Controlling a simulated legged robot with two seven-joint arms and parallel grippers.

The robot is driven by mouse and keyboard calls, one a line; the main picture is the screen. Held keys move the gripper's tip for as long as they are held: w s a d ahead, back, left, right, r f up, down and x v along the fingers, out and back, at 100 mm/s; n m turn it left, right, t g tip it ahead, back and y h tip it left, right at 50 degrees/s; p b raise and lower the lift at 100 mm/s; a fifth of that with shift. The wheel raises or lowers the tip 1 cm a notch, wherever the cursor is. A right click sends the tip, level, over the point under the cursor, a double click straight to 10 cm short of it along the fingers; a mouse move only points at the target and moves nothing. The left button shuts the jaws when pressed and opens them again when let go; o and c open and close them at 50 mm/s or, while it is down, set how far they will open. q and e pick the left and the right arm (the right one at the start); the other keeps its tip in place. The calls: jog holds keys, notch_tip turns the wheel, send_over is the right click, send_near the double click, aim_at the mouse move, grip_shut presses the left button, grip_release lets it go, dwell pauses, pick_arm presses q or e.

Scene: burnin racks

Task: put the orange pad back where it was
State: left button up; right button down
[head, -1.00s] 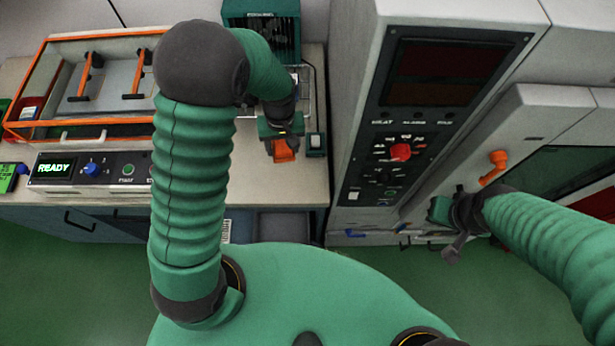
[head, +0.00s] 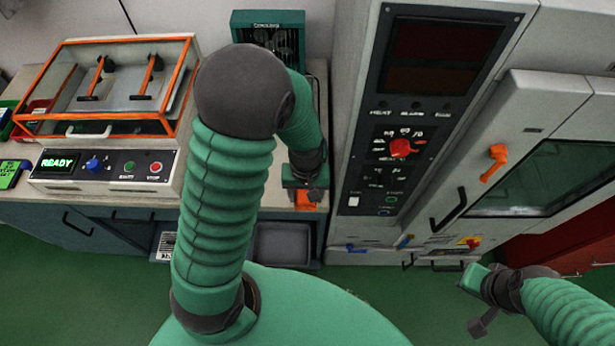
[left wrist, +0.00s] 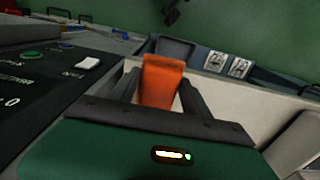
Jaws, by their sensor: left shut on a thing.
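The orange pad (head: 306,201) is in my left gripper (head: 304,192), near the right front corner of the bench top in the head view. In the left wrist view the orange pad (left wrist: 160,82) stands between the two dark fingers of the left gripper (left wrist: 162,95), which are shut on it. I cannot tell whether the pad touches the bench. My right gripper (head: 478,300) is at the lower right, over the green floor and away from the pad.
A tall grey cabinet with a red knob (head: 401,148) stands just right of the left gripper. An orange-framed test box (head: 107,133) and a READY panel (head: 58,162) are on the bench at left. A green cooling unit (head: 268,17) stands behind my arm. A grey bin (head: 282,245) is below the bench edge.

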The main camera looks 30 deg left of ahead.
pick_arm(q)
jog(key=w, duration=0.1)
jog(key=w+a, duration=0.1)
jog(key=w, duration=0.1)
jog(key=w+a, duration=0.1)
jog(key=w, duration=0.1)
jog(key=shift+w+a+f, duration=0.1)
jog(key=shift+w+f, duration=0.15)
jog(key=shift+a+f, duration=0.3)
jog(key=shift+f, duration=0.65)
jog(key=shift+a+f, duration=0.3)
jog(key=shift+f, duration=0.6)
jog(key=shift+d, duration=0.1)
jog(key=o, duration=1.2)
jog(key=shift+d, duration=0.25)
jog(key=shift+a, duration=0.15)
notch_tip(320, 180, up, 12)
jog(key=s+d+r+m+t, duration=0.1)
jog(key=s+d+m+t, duration=0.1)
jog(key=s+d+m, duration=0.4)
jog(key=shift+s+d+r+t+p, duration=0.35)
jog(key=shift+s+d+p, duration=0.1)
jog(key=shift+s, duration=0.8)
